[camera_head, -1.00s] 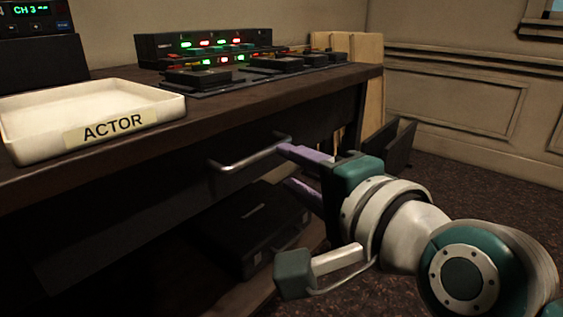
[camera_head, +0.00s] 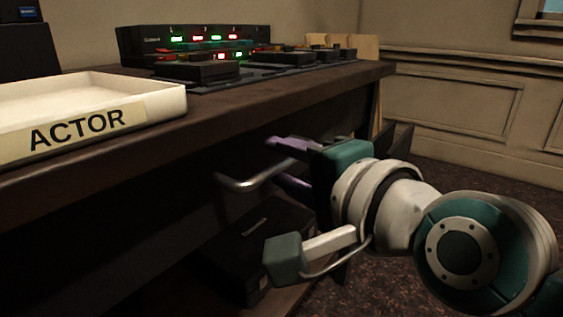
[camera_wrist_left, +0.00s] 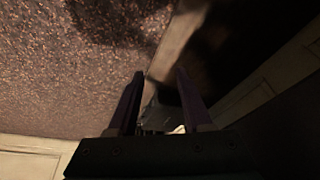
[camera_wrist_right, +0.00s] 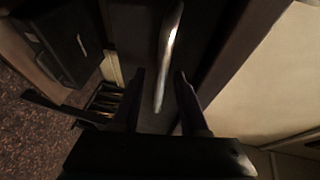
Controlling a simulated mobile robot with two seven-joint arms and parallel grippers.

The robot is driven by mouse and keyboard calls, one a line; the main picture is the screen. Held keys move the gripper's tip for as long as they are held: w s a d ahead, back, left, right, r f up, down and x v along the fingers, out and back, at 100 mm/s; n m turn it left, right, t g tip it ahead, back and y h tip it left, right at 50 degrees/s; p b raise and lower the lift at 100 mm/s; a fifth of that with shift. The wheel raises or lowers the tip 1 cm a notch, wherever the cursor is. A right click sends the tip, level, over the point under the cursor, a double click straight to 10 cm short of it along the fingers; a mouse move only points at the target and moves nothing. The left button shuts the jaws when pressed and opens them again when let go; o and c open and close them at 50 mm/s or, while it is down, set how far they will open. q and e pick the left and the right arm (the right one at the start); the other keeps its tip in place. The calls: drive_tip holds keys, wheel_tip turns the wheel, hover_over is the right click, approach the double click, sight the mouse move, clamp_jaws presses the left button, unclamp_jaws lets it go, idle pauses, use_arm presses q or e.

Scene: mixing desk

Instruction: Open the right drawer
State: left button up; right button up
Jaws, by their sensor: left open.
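The drawer front (camera_head: 190,215) is dark and sits under the desk top. Its curved metal bar handle (camera_head: 243,185) shows in the head view and in the right wrist view (camera_wrist_right: 168,50). My right gripper (camera_head: 275,162) is at the handle's right end, its two purple fingers apart, one above and one below the bar. In the right wrist view the bar runs between the two open fingers (camera_wrist_right: 160,78); I cannot tell whether they touch it. No gap shows at the drawer. My left gripper (camera_wrist_left: 160,75) is open and empty in its wrist view, out of the head view.
A white tray labelled ACTOR (camera_head: 165,103) and a mixing console (camera_head: 200,50) with lit displays stand on the desk top (camera_head: 250,108). A black case (camera_head: 262,240) lies below the drawer. Carpet floor (camera_head: 385,270) is open to the right.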

clamp_jaws()
idle(1.2)
